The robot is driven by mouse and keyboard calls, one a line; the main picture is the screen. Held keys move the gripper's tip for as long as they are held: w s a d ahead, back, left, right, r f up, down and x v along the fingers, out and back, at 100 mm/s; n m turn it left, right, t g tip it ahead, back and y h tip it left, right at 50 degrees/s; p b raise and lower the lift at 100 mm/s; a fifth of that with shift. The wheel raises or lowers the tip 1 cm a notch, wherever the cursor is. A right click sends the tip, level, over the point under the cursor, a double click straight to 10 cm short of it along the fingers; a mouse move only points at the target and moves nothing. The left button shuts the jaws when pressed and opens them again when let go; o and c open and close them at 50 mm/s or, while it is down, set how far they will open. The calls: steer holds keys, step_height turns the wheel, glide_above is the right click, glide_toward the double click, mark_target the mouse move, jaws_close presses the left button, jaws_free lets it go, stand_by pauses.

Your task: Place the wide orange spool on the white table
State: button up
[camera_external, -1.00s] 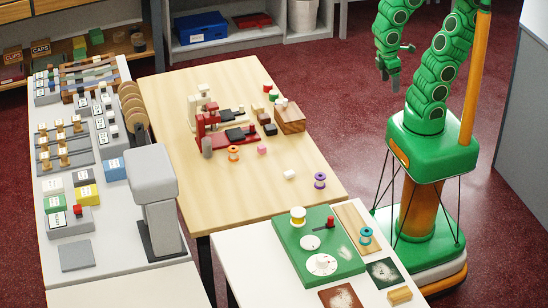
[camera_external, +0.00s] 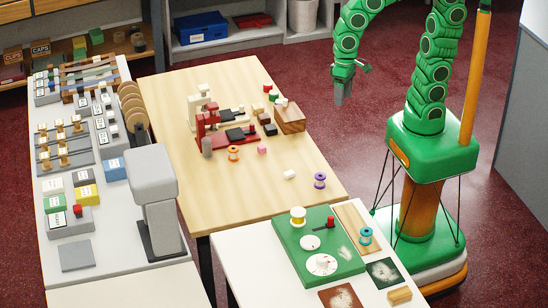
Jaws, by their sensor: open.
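A spool of orange thread with pale flanges (camera_external: 233,153) stands upright on the wooden table, close to the red machine. The white table (camera_external: 238,251) is at the front right and carries a green board and several small items. My gripper (camera_external: 341,100) hangs pointing down in the air right of the wooden table, well apart from the orange spool. It is open, and I see nothing held in it.
A red machine (camera_external: 213,130) and wooden block (camera_external: 290,119) stand there too. The green board (camera_external: 335,257) bears a cream spool (camera_external: 297,215); a teal spool (camera_external: 365,235) stands beside it.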

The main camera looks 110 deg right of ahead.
steer(key=w+d+f+m+t, duration=0.1)
steer(key=w+d+f+m, duration=0.15)
steer(key=w+m, duration=0.55)
steer(key=m+t+h, duration=0.1)
steer(key=m+t, duration=0.2)
steer(key=m, duration=1.5)
glide_toward(234, 148)
step_height(234, 148, down, 3)
steer(key=shift+a+x, duration=0.1)
steer(key=shift+x, duration=0.65)
steer(key=shift+a+x, duration=0.15)
steer(key=shift+x, duration=0.55)
steer(key=shift+w+f, duration=0.7)
steer(key=shift+w, duration=0.05)
steer(key=shift+w+x, duration=0.2)
steer(key=shift+x, duration=1.35)
steer(key=shift+r, duration=0.1)
steer(key=c, duration=1.2)
